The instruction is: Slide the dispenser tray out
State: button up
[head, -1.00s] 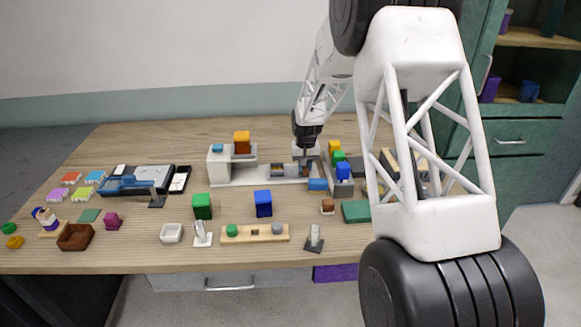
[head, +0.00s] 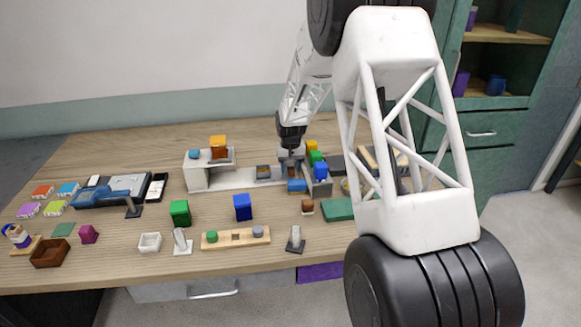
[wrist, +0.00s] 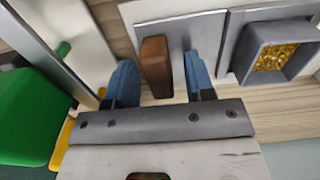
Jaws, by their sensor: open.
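The dispenser is a long white base (head: 228,180) with a raised block at its left end in the head view. In the wrist view a brown upright handle (wrist: 156,66) stands on a grey metal plate (wrist: 178,32), which appears to be the tray. My gripper (wrist: 160,80) is open, with one blue finger on each side of the handle and a visible gap on both sides. In the head view my gripper (head: 291,158) is low over the right end of the base and hides the handle. A grey square cup with gold grains (wrist: 279,55) sits beside the plate.
Blue, green and yellow blocks (head: 318,160) stand close right of my gripper; the green block (wrist: 30,115) is also near in the wrist view. An orange block (head: 218,142) sits on the dispenser's raised end.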

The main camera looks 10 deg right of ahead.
jog(key=shift+r, duration=0.1)
jog(key=shift+r, duration=3.8)
jog(key=shift+r, duration=0.1)
